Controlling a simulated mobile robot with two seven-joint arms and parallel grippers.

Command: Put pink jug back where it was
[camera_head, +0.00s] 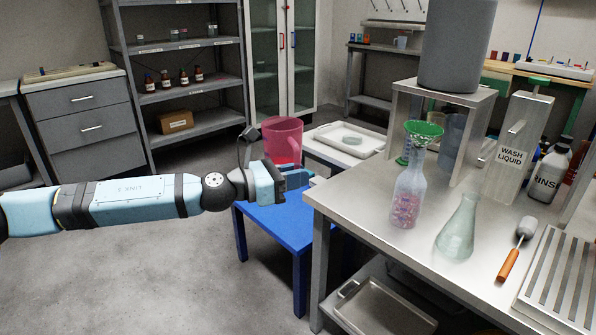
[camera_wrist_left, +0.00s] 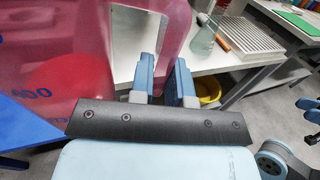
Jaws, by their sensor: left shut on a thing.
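The pink jug (camera_head: 281,138) is a translucent vessel just behind and above my left gripper (camera_head: 290,178) in the head view. In the left wrist view the pink jug (camera_wrist_left: 60,40) fills the upper left, with blue volume markings on its wall. My left gripper's fingers (camera_wrist_left: 167,82) are shut on the jug's handle. The jug looks upright. It is over the blue stool (camera_head: 268,222), but its base is hidden by the gripper, so I cannot tell whether it touches the stool.
The steel table (camera_head: 345,195) stands right of the stool. It holds a flask with a green funnel (camera_head: 407,195), a clear conical flask (camera_head: 458,230) and a wash liquid container (camera_head: 517,150). Floor at left is clear.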

